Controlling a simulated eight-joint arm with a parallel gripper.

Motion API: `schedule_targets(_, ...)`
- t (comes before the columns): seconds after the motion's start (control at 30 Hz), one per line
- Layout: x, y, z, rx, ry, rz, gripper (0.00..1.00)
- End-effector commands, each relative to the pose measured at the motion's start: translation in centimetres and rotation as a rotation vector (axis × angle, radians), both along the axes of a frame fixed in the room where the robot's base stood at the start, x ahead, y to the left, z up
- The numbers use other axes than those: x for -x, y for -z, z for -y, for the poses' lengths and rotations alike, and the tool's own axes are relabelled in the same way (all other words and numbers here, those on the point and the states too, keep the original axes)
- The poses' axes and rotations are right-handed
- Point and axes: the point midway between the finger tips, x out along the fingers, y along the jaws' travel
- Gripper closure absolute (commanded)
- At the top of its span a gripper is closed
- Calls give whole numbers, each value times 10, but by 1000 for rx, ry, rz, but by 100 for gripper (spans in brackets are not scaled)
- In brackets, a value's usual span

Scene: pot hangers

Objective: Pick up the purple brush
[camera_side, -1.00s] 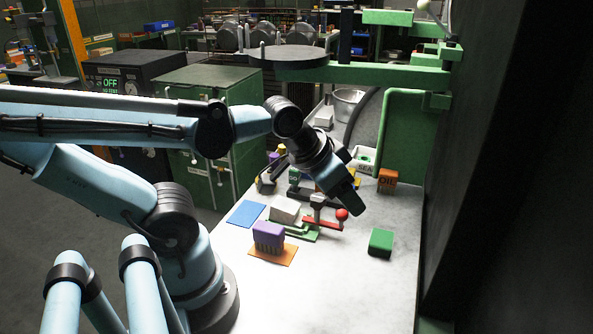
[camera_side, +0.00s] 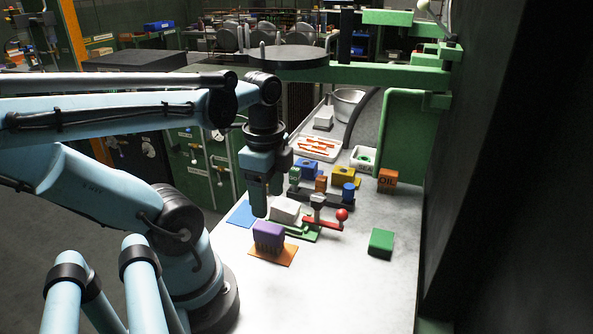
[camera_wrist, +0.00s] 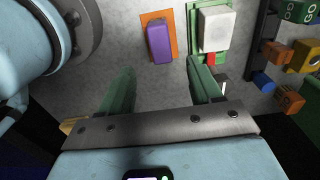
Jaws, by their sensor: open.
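The purple brush (camera_side: 268,235) stands on an orange mat (camera_side: 286,259) at the near left of the pale table. In the wrist view the purple brush (camera_wrist: 159,42) lies on its orange mat (camera_wrist: 171,20), ahead of my fingertips and apart from them. My gripper (camera_side: 260,212) points down just above the brush in the side view, where its tip appears close behind the brush's top. In the wrist view my gripper (camera_wrist: 161,82) has its two green fingers wide apart with nothing between them. The brush's bristle side is mostly hidden in the wrist view.
A white block (camera_side: 286,209) on a green base and a red-knobbed lever (camera_side: 322,222) stand just right of the brush. A blue mat (camera_side: 241,214) lies to the left. A green block (camera_side: 381,243) is at right. The front of the table is clear.

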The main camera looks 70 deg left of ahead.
Motion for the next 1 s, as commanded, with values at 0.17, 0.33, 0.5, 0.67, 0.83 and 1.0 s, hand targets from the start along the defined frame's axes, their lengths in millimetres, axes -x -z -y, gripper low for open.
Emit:
schedule_targets(0.17,-1,21,0,-1,-1,2,36)
schedule_targets(0.33,0,38,0,-1,-2,2,36)
schedule_targets(0.5,-1,51,0,-1,-2,3,36)
schedule_targets(0.67,0,56,0,-1,-2,3,36)
schedule_targets(0.83,0,61,-1,-1,-3,2,36)
schedule_targets(1.0,1,73,-2,-1,-4,3,36)
